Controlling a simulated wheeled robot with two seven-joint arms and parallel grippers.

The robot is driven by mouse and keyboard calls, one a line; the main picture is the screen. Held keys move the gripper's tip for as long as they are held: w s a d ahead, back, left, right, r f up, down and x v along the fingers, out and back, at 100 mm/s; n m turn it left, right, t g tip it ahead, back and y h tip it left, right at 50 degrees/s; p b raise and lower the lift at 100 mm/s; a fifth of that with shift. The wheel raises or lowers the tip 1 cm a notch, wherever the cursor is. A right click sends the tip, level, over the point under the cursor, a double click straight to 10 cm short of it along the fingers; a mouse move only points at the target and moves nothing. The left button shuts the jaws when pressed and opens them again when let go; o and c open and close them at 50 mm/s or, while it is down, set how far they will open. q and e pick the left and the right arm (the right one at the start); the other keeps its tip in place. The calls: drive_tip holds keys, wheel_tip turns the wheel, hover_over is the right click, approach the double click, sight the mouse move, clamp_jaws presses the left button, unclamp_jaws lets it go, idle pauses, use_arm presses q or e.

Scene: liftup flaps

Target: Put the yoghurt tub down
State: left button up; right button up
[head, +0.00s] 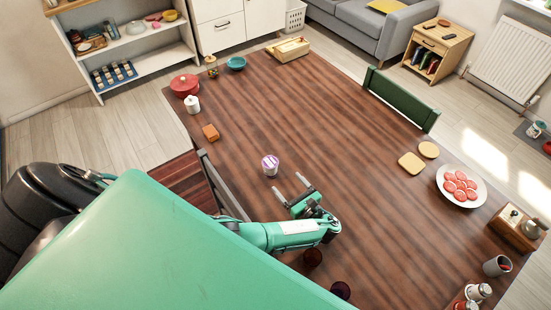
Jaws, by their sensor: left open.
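The yoghurt tub (270,165), white with a purple lid and label, stands upright on the brown wooden table (300,130). My left gripper (290,185) is just in front of the tub and to its right. Its two fingers are apart with nothing between them, and there is a small gap between the fingertips and the tub. My right gripper is not in view.
A plate with red slices (461,186) is at the right. The table's middle is clear.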

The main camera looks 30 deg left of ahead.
sight(267, 159)
use_arm(q)
drive_tip(key=x, duration=0.4)
drive_tip(key=shift+s, duration=0.1)
drive_tip(key=b+x, duration=0.1)
drive_tip(key=x, duration=0.2)
drive_tip(key=shift+x, duration=0.9)
drive_tip(key=shift+w+a, duration=0.25)
drive_tip(key=shift+a, duration=0.1)
drive_tip(key=b+x, duration=0.1)
drive_tip(key=x, duration=0.2)
drive_tip(key=shift+w+a+r+b, duration=0.1)
drive_tip(key=shift+w+a+b, duration=0.05)
drive_tip(key=shift+a+b, duration=0.15)
drive_tip(key=shift+w+a, duration=0.1)
drive_tip(key=shift+a, duration=0.15)
drive_tip(key=shift+r, duration=0.1)
drive_tip(key=c, duration=1.3)
drive_tip(key=shift+o, duration=0.2)
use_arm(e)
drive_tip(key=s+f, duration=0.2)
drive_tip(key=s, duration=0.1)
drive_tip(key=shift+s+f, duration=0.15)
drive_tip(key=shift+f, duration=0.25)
use_arm(q)
drive_tip(key=shift+r, duration=0.15)
